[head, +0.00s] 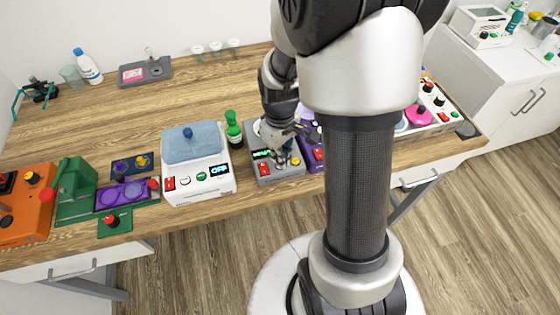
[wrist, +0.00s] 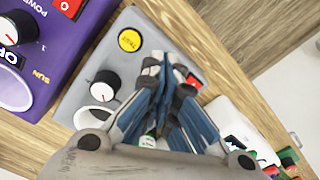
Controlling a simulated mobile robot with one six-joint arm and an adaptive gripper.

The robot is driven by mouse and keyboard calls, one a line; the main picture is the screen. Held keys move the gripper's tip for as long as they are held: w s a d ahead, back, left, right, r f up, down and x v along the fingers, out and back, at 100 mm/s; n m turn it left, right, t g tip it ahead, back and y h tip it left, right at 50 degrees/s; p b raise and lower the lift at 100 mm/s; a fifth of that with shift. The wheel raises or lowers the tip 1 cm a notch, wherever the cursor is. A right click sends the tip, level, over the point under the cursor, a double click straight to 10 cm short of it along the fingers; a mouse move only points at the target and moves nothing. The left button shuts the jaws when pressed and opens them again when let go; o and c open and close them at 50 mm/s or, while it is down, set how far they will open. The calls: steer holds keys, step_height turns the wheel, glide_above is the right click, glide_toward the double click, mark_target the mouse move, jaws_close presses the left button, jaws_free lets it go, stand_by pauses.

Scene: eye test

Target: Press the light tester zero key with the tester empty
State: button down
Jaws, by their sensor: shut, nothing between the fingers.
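A grey tester (head: 277,178) stands near the front edge of the bench. In the head view it has a lit green display (head: 261,154), a red switch (head: 264,170) and a yellow key (head: 296,161). In the wrist view the grey top shows a yellow key (wrist: 130,40) with small lettering I cannot read surely, a knob (wrist: 104,85) and a pale round part (wrist: 92,117), partly hidden. My gripper (head: 280,160) is over the tester, fingers pointing down. The wrist view shows its shut, empty fingers (wrist: 178,62) beside the yellow key; contact cannot be told.
A purple device (head: 311,153) stands close on the right of the tester. A green bottle (head: 233,130) and a white device with a blue top (head: 198,185) reading OFF stand to its left. The wood behind (head: 150,110) is mostly clear. My arm hides part of the bench.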

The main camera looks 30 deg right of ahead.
step_height(320, 180, up, 7)
steer(key=p, duration=0.5)
stand_by(0.5)
